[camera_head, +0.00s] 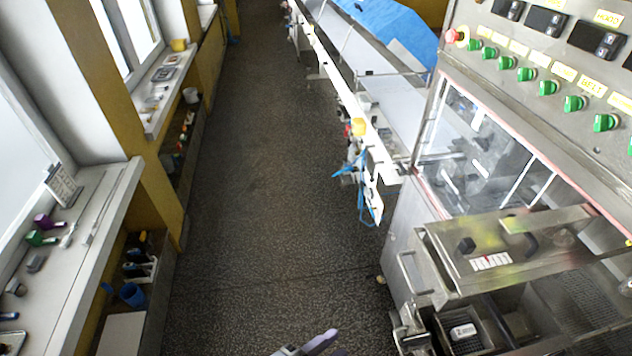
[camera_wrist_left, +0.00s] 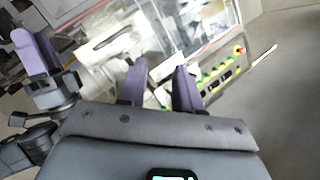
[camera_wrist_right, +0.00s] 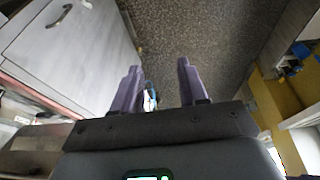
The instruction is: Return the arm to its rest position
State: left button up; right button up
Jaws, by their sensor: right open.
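My left gripper (camera_head: 322,343) shows only in part at the bottom edge of the head view, above the dark floor. In the left wrist view its two purple fingers (camera_wrist_left: 162,84) stand apart with nothing held between them. My right gripper (camera_wrist_right: 158,82) has its fingers apart and empty in the right wrist view, over the floor beside a grey cabinet. Another purple-fingered gripper part (camera_wrist_left: 36,52) shows at the left of the left wrist view. The enrober machine (camera_head: 412,237) stands at the right of the head view, apart from the visible fingers.
A control panel (camera_head: 541,56) with green knobs and a red button tops the machine. A conveyor (camera_head: 392,100) runs away behind it, with blue cables (camera_head: 362,203) hanging from its end. A cluttered windowsill (camera_head: 97,203) lines the left. The floor aisle (camera_head: 262,170) between is clear.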

pick_arm(q)
jog(key=s+a+f+n+g+y, duration=0.2)
jog(key=s+a+f+n+y, duration=0.15)
jog(key=a+n, duration=0.35)
jog(key=s+a+f+n+g+y, duration=0.25)
jog(key=a+f+n+y, duration=0.2)
jog(key=a, duration=0.45)
jog(key=s+a+f+n+g+y, duration=0.2)
jog(key=s+a+f+n+y, duration=0.25)
jog(key=a, duration=0.45)
notch_tip(320, 180, up, 16)
jog(key=p, duration=1.5)
jog(key=shift+w+d+f+n, duration=0.15)
jog(key=shift+d+n, duration=0.15)
jog(key=shift+d, duration=0.05)
